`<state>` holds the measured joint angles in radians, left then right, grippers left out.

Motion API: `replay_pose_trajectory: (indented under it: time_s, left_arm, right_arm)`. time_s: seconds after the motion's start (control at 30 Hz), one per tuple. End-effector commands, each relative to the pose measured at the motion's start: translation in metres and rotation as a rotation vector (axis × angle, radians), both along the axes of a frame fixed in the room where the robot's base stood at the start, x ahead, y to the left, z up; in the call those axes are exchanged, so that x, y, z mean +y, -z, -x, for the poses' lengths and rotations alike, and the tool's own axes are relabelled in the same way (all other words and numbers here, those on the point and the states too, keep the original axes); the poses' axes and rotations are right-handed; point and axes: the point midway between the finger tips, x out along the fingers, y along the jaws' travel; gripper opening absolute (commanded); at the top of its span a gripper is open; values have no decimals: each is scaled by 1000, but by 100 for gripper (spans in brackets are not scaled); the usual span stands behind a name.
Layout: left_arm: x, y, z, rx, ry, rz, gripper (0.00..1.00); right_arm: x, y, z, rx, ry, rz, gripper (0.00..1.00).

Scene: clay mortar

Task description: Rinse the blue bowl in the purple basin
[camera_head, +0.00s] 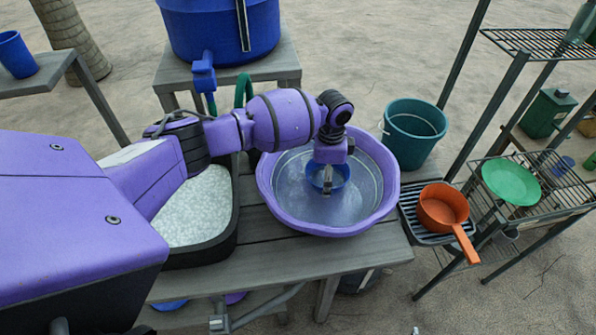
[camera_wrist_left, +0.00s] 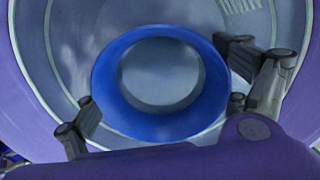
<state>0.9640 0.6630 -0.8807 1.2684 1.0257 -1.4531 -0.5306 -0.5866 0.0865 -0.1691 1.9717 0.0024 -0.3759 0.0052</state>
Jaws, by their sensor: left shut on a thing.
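The purple basin (camera_head: 268,205) stands on a grey slatted table and holds water. The blue bowl (camera_head: 341,172) is inside the basin, near its middle, under my left gripper (camera_head: 327,188). In the left wrist view, the bowl (camera_wrist_left: 112,98) shows from above with its round opening, and my left gripper (camera_wrist_left: 165,115) has its fingers on either side of it, shut on it. How deep the bowl sits in the water is hard to tell. My right gripper is not in view.
A black tub of white grains (camera_head: 200,212) stands left of the basin. A teal bucket (camera_head: 414,130) is to the right. An orange pan (camera_head: 442,207) sits on a rack beside the basin, and a green plate (camera_head: 511,182) lies on the shelf. A blue water barrel (camera_head: 220,30) stands behind.

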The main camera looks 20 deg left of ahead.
Motion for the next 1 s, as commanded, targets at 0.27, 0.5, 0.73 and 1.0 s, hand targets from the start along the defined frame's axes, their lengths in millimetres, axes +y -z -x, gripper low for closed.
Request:
replay_pose_trajectory:
  time_s: [0.27, 0.5, 0.73, 1.0]
  left_arm:
    - [-1, -36, -4, -13, 2, 0, 63]
    - [-1, -55, -2, -6, 2, 2, 63]
    - [-1, -78, -2, -7, 3, 1, 63]
    - [-1, -103, -2, -6, 2, 1, 63]
  right_arm:
    - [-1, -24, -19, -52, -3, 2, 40]
    - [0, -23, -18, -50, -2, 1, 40]
    - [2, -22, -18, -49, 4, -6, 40]
    - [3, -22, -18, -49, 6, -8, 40]
